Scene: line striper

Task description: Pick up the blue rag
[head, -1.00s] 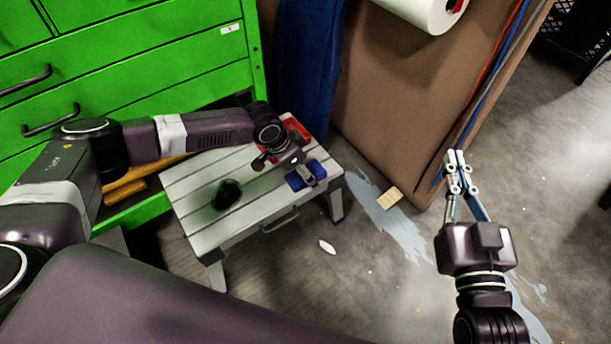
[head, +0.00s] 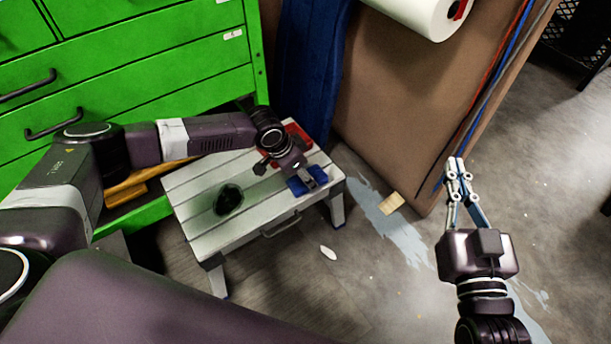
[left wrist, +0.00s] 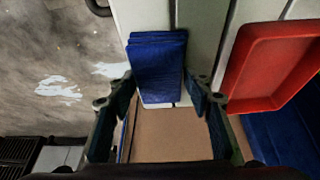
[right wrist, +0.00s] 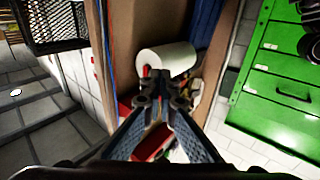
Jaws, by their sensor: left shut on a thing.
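The blue rag (head: 303,184) is a folded stack at the right end of the grey slatted stool (head: 190,190). It also shows in the left wrist view (left wrist: 157,68) between my two fingers. My left gripper (head: 308,178) reaches down over the rag from the left and is shut on it. The gripper covers part of the rag in the head view, and I cannot tell whether the rag is clear of the slats. My right gripper (head: 455,168) is shut and empty, in the air at the right, with its fingertips together.
A green drawer cabinet (head: 130,75) stands behind. A brown panel (head: 400,100) with a white paper roll (head: 420,12) stands at the right. Floor is open in front.

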